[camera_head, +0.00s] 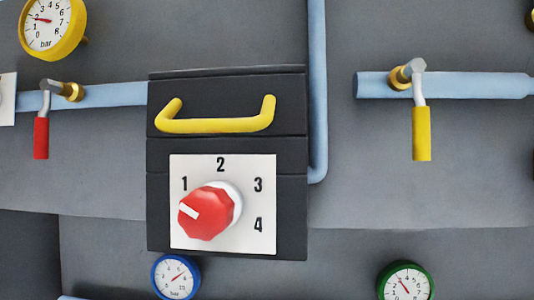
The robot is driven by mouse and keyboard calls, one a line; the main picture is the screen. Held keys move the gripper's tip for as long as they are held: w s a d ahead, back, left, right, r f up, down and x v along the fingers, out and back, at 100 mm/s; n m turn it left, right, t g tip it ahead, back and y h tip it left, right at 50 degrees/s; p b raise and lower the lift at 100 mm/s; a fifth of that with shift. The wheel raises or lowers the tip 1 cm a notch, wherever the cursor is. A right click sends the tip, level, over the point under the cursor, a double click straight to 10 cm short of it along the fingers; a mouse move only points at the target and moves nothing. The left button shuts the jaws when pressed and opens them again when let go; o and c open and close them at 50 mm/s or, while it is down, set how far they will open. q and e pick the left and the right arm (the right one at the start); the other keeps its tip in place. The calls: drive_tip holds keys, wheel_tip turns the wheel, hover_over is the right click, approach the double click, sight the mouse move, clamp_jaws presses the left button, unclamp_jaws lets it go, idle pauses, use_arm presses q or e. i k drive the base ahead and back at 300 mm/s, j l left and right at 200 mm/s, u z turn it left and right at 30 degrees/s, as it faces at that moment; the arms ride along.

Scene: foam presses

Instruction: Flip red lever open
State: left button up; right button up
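The red lever (41,137) is at the left of the head view. Its red grip hangs straight down from a grey metal stem. The stem joins a brass valve fitting (72,91) on a light blue horizontal pipe (115,95). The lever stands crosswise to the pipe. Neither of my grippers is in view, and nothing touches the lever.
A black box with a yellow handle (218,125) and a red dial (206,212) stands right of the lever. A yellow lever (422,133) hangs at the right. Yellow (48,25), blue (175,277) and green (405,282) gauges are around. The wall below the red lever is clear.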

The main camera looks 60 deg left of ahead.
sight(42, 123)
drive_tip(key=k+u, duration=0.1)
drive_tip(key=u, duration=3.2)
